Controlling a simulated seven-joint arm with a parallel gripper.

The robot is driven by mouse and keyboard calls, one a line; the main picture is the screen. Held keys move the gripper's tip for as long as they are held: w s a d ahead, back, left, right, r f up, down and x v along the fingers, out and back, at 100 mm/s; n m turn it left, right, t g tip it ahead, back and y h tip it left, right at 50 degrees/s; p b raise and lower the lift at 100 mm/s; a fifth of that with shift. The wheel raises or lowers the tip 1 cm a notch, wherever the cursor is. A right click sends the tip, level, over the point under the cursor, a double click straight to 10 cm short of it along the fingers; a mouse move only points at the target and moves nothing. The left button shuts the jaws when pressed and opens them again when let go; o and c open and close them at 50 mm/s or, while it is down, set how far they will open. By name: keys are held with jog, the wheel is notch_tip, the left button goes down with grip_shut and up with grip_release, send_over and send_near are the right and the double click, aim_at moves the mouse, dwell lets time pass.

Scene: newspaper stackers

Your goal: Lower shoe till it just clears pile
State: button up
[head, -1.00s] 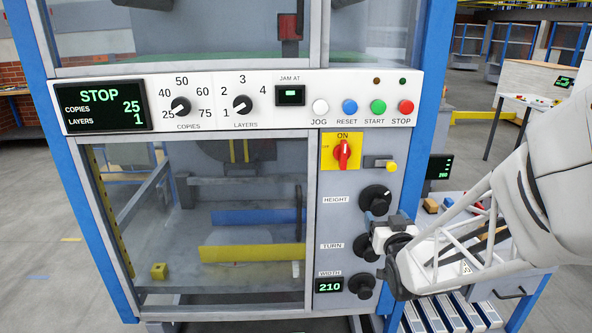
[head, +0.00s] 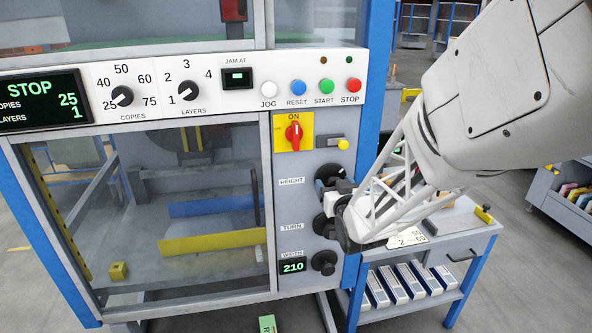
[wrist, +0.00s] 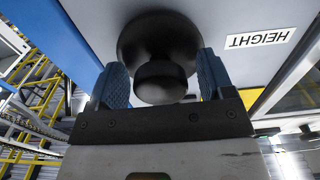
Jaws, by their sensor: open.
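The black HEIGHT knob (head: 326,173) sits on the grey control panel; its label is beside it. My gripper (head: 340,186) is at this knob and hides part of it in the head view. In the wrist view the knob (wrist: 160,85) lies between the two blue fingers of my gripper (wrist: 162,75). The jaws are open, and I cannot tell whether either finger touches it. Behind the window are a blue bar (head: 212,206) and a yellow bar (head: 211,243). I cannot make out which part is the shoe, nor a clear pile.
The TURN knob (head: 322,222) and WIDTH knob (head: 324,262) sit below, with a display (head: 292,267) reading 210. The red switch (head: 293,133) is above. The display (head: 40,101) shows STOP, copies 25, layers 1. A side table (head: 470,226) stands at the right.

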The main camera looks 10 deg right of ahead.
jog(key=c, duration=0.9)
jog(key=shift+m, duration=0.4)
jog(key=m, duration=0.4)
jog(key=shift+a+m, duration=0.1)
jog(key=shift+m, duration=1.9)
jog(key=o, duration=0.9)
jog(key=shift+s, duration=0.15)
